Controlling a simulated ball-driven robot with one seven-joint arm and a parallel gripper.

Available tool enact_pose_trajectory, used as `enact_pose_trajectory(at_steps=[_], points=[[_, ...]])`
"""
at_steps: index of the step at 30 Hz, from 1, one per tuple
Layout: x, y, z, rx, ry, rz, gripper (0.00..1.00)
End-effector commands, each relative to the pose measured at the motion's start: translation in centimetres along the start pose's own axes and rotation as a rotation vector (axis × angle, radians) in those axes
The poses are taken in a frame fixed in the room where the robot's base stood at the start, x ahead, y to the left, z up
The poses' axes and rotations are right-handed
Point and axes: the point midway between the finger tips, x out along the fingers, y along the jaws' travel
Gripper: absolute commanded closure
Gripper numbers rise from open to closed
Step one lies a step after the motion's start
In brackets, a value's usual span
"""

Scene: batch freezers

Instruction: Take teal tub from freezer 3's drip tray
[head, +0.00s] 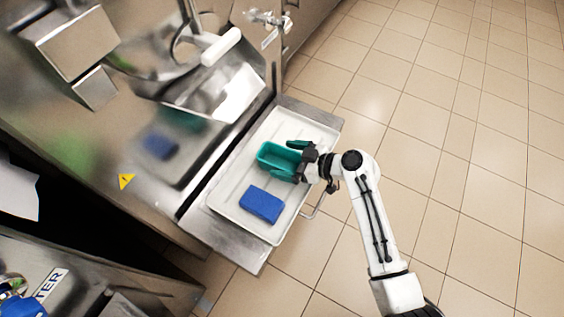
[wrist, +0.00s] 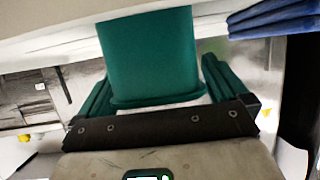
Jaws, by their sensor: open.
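The teal tub (head: 270,158) sits in the white drip tray (head: 299,124) below the steel freezer front. In the wrist view the tub (wrist: 150,50) fills the upper middle, its rim towards my gripper. My gripper (head: 281,160) reaches in from the right side of the tray, and its dark green fingers are open. In the wrist view the fingers (wrist: 158,82) stand on either side of the tub's near end, with a gap showing on the right. Whether either finger touches the tub cannot be told.
A folded blue cloth (head: 262,204) lies in the tray beside the tub, and also shows in the wrist view (wrist: 275,18). The freezer spout and white handle (head: 221,46) hang above the tray's back. Tiled floor (head: 460,130) to the right is clear.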

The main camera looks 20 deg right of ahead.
Motion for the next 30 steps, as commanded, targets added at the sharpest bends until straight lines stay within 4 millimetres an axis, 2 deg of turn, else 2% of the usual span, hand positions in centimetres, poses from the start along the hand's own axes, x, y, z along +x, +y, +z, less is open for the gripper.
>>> enact_pose_trajectory(at_steps=[8, 24, 30], points=[[0.31, -0.02, 0.0, 0.0, 0.0, 0.0, 0.0], [0.28, -0.02, 0.0, 0.0, 0.0, 0.0, 0.52], [0.28, -0.02, -0.03, 0.0, 0.0, 0.0, 0.52]])
